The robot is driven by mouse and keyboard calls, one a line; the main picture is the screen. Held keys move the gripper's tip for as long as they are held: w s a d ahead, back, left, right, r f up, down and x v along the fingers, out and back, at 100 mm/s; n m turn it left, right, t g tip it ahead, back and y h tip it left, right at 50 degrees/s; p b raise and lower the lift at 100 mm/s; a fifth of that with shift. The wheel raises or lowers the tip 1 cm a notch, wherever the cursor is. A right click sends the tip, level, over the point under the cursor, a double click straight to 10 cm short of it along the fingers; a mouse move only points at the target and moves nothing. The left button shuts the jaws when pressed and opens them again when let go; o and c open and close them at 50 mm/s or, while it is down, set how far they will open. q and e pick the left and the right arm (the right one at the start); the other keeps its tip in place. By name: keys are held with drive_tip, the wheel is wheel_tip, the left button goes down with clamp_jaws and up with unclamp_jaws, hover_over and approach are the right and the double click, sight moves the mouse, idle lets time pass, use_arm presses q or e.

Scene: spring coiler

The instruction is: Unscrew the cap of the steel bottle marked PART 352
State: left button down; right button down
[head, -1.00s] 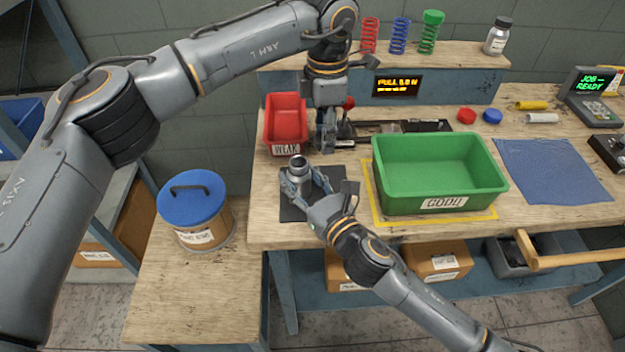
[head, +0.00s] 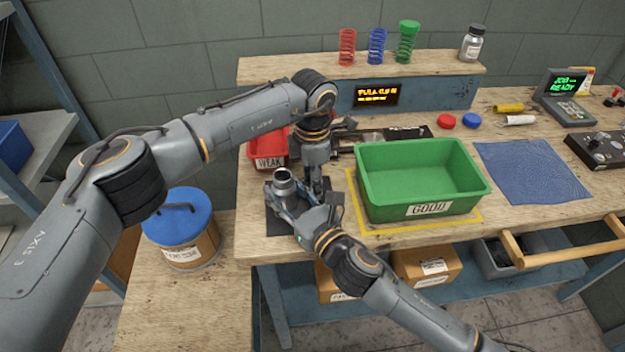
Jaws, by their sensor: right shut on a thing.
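The steel bottle (head: 284,187) stands upright on a dark mat (head: 277,226) at the left end of the bench. Its top looks like a narrow round ring; I cannot tell whether that is a cap or a bare neck, and no PART 352 marking is readable. My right gripper (head: 286,204) is shut around the bottle's body from the front right. My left gripper (head: 315,186) points down just right of the bottle, apart from its top. Its fingers are small and partly hidden behind my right gripper, so their opening is unclear.
A green GOOD bin (head: 425,185) stands close on the right, and a red WEAK bin (head: 268,153) behind, partly covered by my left arm. A blue-lidded drum (head: 178,215) is at lower left. A blue cloth (head: 530,172) lies right. Red (head: 445,121) and blue (head: 471,121) caps lie behind.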

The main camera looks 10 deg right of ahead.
use_arm(q)
drive_tip(key=shift+f, duration=0.15)
drive_tip(key=c, duration=1.1)
unclamp_jaws()
wheel_tip(320, 180, up, 12)
drive_tip(key=shift+r, duration=0.2)
use_arm(e)
drive_tip(key=c, duration=0.6)
unclamp_jaws()
